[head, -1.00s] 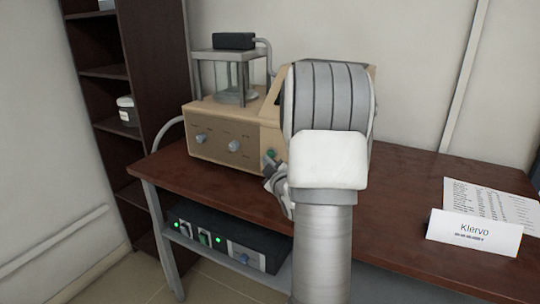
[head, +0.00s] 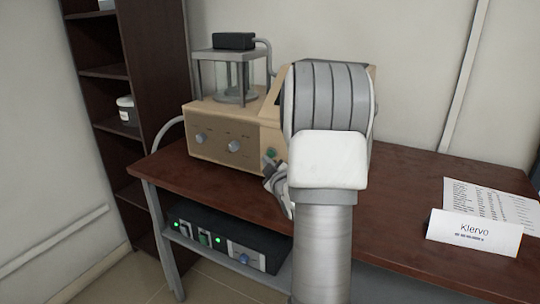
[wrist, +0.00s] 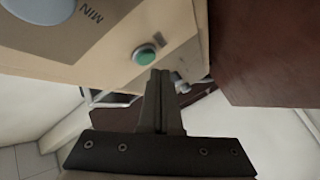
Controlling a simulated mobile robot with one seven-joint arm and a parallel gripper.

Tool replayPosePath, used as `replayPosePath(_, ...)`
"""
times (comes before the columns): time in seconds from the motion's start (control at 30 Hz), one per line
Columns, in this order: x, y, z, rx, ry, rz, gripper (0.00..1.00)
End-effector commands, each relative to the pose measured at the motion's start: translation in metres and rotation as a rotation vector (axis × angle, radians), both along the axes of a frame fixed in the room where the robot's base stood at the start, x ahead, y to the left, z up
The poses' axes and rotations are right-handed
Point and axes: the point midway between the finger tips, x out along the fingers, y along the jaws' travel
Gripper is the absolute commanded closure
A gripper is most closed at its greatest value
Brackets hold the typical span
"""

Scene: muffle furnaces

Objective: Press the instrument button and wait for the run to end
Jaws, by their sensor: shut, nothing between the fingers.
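The instrument (head: 222,146) is a beige box on the table, with grey knobs on its front and a glass chamber on top. Its green button (head: 271,153) is at the lower right of the front panel. The green button also shows in the wrist view (wrist: 145,55), round in a light ring. My gripper (head: 268,160) is shut and empty, its fingertips (wrist: 160,74) close to the button, just below and right of it in the wrist view. I cannot tell whether they touch. My arm hides the instrument's right part in the head view.
The dark red table (head: 400,215) carries a Klervo name card (head: 474,232) and a printed sheet (head: 490,203) at right. A black unit (head: 225,238) with green lights sits on the shelf below. A dark bookcase (head: 150,75) stands at left.

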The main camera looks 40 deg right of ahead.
Motion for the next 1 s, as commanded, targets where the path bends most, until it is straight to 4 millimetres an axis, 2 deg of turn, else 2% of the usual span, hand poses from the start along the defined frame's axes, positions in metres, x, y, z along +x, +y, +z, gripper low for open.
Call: replayPosePath(1.0, 0.004, -0.01, 0.0, 0.001, 0.0, 0.0, 1.0)
